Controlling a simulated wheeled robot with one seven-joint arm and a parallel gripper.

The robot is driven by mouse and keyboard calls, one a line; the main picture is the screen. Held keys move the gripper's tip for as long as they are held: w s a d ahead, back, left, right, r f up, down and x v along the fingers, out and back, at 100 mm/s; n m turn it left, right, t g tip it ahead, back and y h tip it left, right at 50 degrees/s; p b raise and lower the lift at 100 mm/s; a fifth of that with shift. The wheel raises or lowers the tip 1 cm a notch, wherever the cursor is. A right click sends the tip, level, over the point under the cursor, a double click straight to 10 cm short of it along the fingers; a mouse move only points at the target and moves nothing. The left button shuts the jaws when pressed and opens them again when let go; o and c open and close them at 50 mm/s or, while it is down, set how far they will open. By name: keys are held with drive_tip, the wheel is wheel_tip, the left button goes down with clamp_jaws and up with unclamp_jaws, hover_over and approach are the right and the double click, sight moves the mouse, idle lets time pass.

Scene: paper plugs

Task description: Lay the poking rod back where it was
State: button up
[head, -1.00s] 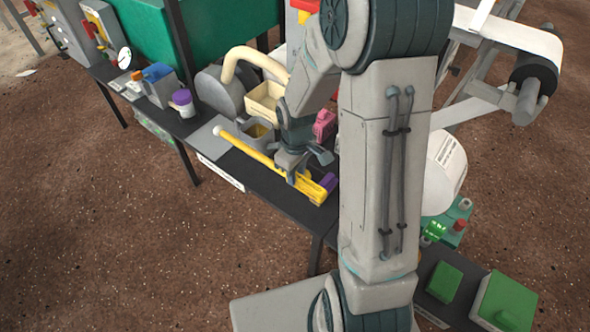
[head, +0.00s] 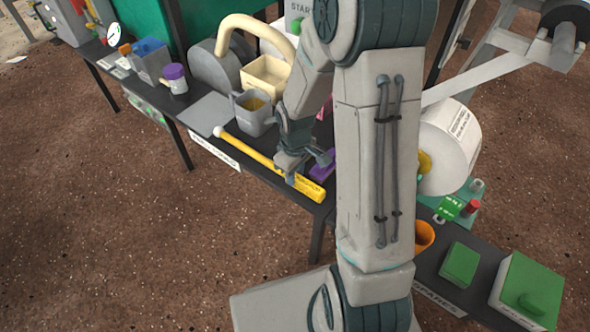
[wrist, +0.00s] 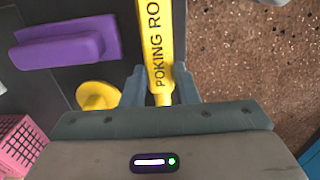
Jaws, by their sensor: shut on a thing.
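A purple block with a handle (wrist: 65,46) lies close behind the rod. A grey jug (head: 254,118), a cream bin (head: 268,78) and a purple-lidded pot (head: 175,78) stand farther back. A white label (head: 215,151) is on the bench front. Open floor (head: 120,220) lies in front.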

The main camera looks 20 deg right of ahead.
drive_tip(key=shift+f, duration=0.4)
drive_tip(key=o, duration=1.1)
drive_tip(key=shift+c, duration=0.2)
drive_tip(key=shift+r, duration=0.1)
wheel_tip(320, 180, up, 14)
drive_tip(key=p, duration=0.5)
drive_tip(key=shift+p, duration=0.4)
